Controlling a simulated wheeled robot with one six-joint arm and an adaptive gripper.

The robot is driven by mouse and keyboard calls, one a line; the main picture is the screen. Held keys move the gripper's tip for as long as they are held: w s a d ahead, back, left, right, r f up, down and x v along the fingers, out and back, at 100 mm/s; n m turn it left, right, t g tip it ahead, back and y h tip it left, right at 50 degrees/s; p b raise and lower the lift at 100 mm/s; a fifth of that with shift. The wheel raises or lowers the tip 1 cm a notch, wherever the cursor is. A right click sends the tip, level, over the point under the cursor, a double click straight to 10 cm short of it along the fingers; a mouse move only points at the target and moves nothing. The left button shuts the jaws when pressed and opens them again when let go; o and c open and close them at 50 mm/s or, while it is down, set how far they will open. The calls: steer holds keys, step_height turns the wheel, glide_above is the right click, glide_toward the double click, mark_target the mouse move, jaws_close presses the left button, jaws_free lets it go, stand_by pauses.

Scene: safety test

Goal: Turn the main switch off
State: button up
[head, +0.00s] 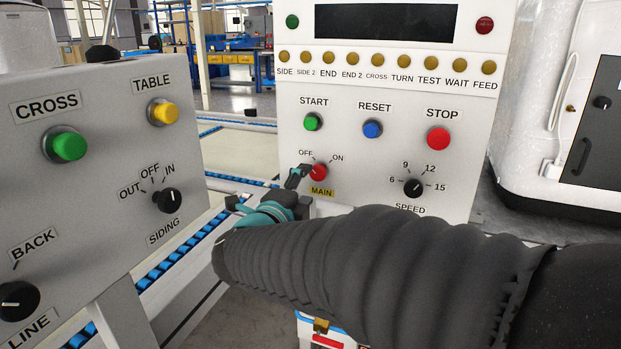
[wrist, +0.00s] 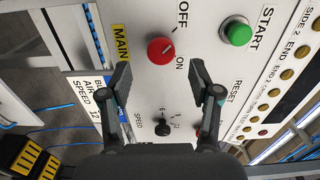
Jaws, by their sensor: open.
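The main switch is a red round knob (head: 318,172) on the light grey front panel, above the yellow MAIN label (head: 321,192). OFF is printed to its upper left and ON to its upper right. In the wrist view the red knob (wrist: 161,51) shows whole, with a short dark mark on its face; I cannot tell which position it points to. My gripper (head: 299,178) is at the panel, just left of the knob in the head view. In the wrist view my gripper (wrist: 158,72) has its two fingers apart, with the knob beyond the gap between their tips. Nothing is held.
Near the switch are the green START button (head: 313,121), blue RESET button (head: 372,128), red STOP button (head: 438,138) and black SPEED dial (head: 413,187). A second panel with CROSS, TABLE and SIDING controls (head: 105,110) stands close at left. A white machine (head: 545,100) stands at right.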

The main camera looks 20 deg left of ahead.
steer(key=s, duration=0.5)
steer(key=shift+s+a, duration=0.2)
steer(key=shift+s, duration=0.2)
